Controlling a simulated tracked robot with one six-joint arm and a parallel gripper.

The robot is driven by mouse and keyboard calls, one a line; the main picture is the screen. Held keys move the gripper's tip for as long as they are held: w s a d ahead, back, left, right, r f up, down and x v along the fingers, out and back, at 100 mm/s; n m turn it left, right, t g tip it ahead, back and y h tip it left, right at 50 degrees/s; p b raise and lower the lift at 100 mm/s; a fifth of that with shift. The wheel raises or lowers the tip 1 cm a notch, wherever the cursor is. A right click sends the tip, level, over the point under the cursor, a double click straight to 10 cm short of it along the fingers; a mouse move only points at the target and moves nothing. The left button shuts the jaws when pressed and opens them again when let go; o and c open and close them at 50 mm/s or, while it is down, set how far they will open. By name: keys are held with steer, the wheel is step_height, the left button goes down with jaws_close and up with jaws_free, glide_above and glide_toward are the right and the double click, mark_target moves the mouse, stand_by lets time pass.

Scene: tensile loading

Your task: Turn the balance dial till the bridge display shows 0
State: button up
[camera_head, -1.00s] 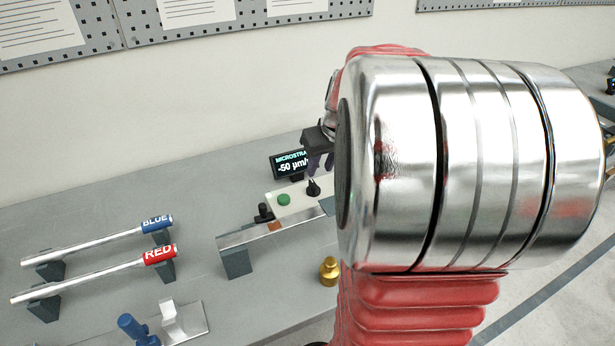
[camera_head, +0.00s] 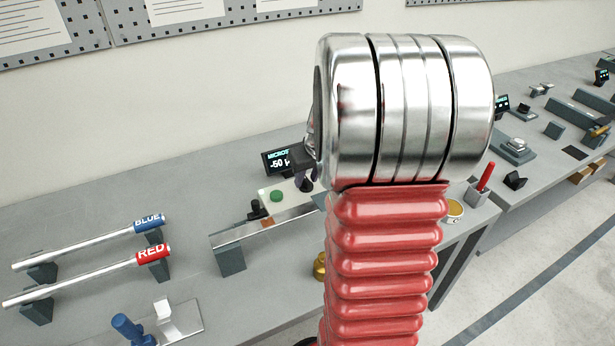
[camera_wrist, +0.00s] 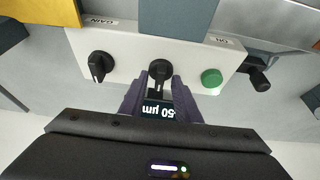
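The bridge display (camera_head: 279,160) reads -50 in the head view, partly hidden by my arm. It also shows upside down in the wrist view (camera_wrist: 158,111), reading 50 µm with its start hidden. A pale control box (camera_wrist: 125,50) carries a black dial (camera_wrist: 160,70) in the middle, whose label I cannot see. A second black knob marked GAIN (camera_wrist: 98,66) and a green button (camera_wrist: 211,78) flank it. My gripper (camera_wrist: 160,82) has its purple fingers apart, one on each side of the middle dial. I cannot tell whether they touch it.
A metal bar on a dark support (camera_head: 231,258) and a brass weight (camera_head: 319,266) stand on the bench in front of the box. Blue-tipped (camera_head: 148,222) and red-tipped (camera_head: 152,254) rods lie on supports at left. A black knob (camera_wrist: 258,78) sits beside the box.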

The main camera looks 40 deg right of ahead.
jaws_close()
steer(key=shift+a+m+g+h, duration=0.15)
steer(key=shift+m+h, duration=0.3)
steer(key=shift+m, duration=0.8)
steer(key=shift+m+g+h, duration=0.25)
steer(key=shift+m+h, duration=0.2)
steer(key=shift+m, duration=0.8)
jaws_free()
steer(key=v, duration=1.3)
steer(key=shift+a+r, duration=0.1)
steer(key=shift+r, duration=0.25)
